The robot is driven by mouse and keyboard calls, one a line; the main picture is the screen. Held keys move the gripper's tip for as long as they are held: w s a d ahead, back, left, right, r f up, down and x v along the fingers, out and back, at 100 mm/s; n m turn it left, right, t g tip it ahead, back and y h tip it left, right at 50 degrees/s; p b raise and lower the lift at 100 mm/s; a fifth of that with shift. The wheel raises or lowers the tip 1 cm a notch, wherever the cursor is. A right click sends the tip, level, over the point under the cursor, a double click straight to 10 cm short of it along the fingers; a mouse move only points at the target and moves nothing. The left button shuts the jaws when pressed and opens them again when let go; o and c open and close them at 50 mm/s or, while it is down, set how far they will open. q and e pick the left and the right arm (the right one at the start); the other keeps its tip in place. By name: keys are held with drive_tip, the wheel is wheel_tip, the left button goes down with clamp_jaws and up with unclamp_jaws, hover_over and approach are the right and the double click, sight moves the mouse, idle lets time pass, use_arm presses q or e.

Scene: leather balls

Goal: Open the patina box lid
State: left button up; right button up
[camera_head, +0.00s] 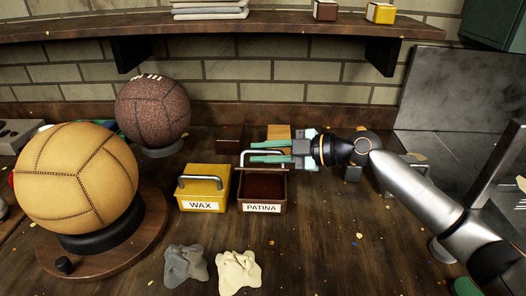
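The patina box (263,208) is dark red-brown with a white PATINA label on its front, and it stands on the bench right of the yellow wax box. Its dark interior shows from above, and its lid appears raised at the back edge, seen nearly edge-on. The metal lid handle (243,158) sits above the back of the box. My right gripper (266,152) reaches in from the right. Its two teal fingers lie above and below the handle bar and seem closed on it. My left gripper is not in view.
The yellow wax box (203,187) with a handle stands close on the left. A tan leather ball (80,178) on a round wooden stand and a brown ball (152,110) are further left. Two cloths (238,272) lie in front. A shelf (220,27) overhangs the back.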

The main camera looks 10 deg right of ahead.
clamp_jaws()
idle(1.2)
